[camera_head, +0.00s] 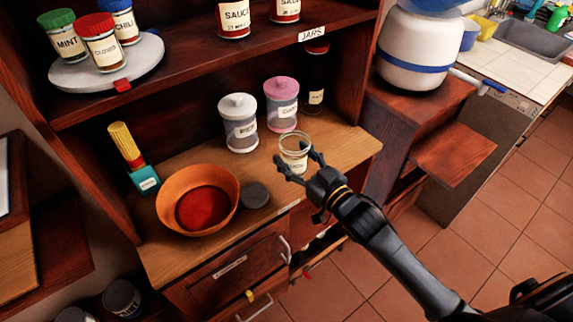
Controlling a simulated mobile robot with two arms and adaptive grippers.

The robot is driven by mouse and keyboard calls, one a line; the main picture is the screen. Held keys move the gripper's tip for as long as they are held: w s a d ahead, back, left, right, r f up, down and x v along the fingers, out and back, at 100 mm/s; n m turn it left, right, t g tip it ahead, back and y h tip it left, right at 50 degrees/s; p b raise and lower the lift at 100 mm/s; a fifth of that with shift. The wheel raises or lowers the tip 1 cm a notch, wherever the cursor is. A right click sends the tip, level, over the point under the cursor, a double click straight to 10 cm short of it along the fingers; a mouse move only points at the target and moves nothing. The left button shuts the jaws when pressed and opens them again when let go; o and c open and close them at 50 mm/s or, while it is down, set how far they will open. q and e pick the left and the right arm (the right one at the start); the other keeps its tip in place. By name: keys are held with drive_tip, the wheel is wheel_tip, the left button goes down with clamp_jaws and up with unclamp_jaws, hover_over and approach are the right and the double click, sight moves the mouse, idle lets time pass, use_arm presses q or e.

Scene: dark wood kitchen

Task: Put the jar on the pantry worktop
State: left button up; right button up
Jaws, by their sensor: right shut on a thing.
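A small clear glass jar (294,143) with a pale label and an open top is at the right part of the pantry worktop (345,148). My right gripper (299,164) reaches in from the lower right, its fingers shut around the jar. The fingers hide part of the jar's lower body, and I cannot tell whether its base touches the wood. A dark round lid (255,195) lies on the worktop, left of the jar. My left gripper is out of view.
An orange bowl (170,205) with red contents and a yellow-topped teal item (145,181) stand at left. A white-lidded canister (238,130) and a pink-lidded canister (281,110) stand behind the jar. A shelf with spice jars overhangs the back.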

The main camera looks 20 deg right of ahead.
drive_tip(key=w+f, duration=0.4)
drive_tip(key=f, duration=0.1)
drive_tip(key=shift+w+f, duration=0.2)
drive_tip(key=shift+w, duration=0.2)
drive_tip(key=f, duration=0.3)
drive_tip(key=shift+w+f, duration=0.25)
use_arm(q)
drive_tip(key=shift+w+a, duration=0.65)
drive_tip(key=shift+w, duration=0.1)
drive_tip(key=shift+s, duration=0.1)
use_arm(e)
drive_tip(key=shift+f, duration=0.15)
drive_tip(key=o, duration=1.5)
drive_tip(key=shift+s+f, duration=0.1)
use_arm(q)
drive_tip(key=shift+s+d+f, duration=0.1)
